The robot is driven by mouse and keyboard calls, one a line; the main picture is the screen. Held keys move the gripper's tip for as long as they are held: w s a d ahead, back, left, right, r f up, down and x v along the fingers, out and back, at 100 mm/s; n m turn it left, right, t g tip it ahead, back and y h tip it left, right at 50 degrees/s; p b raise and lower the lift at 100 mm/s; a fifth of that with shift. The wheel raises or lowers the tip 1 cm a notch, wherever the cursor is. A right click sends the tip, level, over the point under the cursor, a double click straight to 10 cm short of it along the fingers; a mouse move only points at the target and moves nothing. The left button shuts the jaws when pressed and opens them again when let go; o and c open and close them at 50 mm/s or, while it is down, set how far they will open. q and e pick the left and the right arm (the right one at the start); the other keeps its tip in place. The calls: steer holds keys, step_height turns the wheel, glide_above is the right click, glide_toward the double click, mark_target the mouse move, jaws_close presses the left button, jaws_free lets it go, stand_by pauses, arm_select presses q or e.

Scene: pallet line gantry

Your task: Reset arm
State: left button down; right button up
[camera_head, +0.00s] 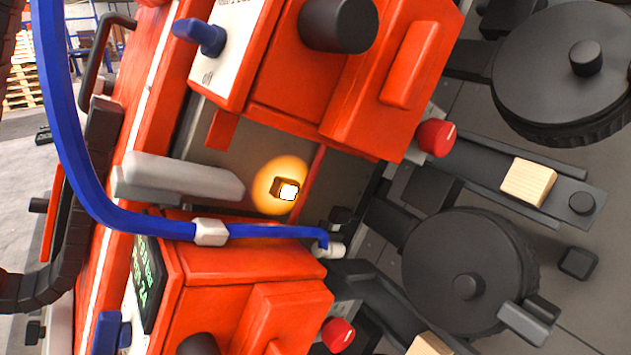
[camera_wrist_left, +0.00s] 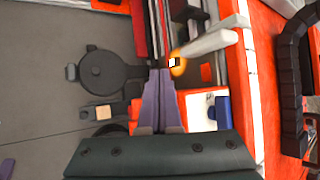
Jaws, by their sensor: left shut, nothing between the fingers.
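My left gripper (camera_wrist_left: 160,72) shows in the left wrist view, with its dark body along the bottom edge. Its two purple fingers point up the picture and lie together, with nothing seen between them. The fingertips appear just left of and below a small glowing lamp (camera_wrist_left: 174,63); I cannot tell the gap in depth. The lamp also shows in the head view (camera_head: 287,191), between two red housings. Neither gripper is in the head view, and my right gripper is in no view.
In the head view, an upper red housing (camera_head: 285,95) and a lower red housing (camera_head: 215,275) stand near a grey bar (camera_head: 180,178). A blue hose (camera_head: 75,160) crosses the left side. Black wheels (camera_head: 440,265) and a wooden block (camera_head: 527,182) are at right.

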arm_select(q)
steer(key=s+a+r+n+g+p, duration=0.2)
steer(key=s+r+p, duration=0.1)
steer(key=r, duration=0.3)
steer(key=s+a+r+n+g+p, duration=0.2)
steer(key=s+r+n+p, duration=0.15)
steer(key=r, duration=0.25)
step_height(320, 180, up, 36)
steer(key=p, duration=3.5)
steer(key=shift+d+f+m+p, duration=0.2)
steer(key=shift+f+m+p, duration=0.05)
steer(key=shift+m+p, duration=0.2)
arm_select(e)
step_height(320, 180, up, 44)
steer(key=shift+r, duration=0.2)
arm_select(q)
steer(key=shift+s, duration=0.1)
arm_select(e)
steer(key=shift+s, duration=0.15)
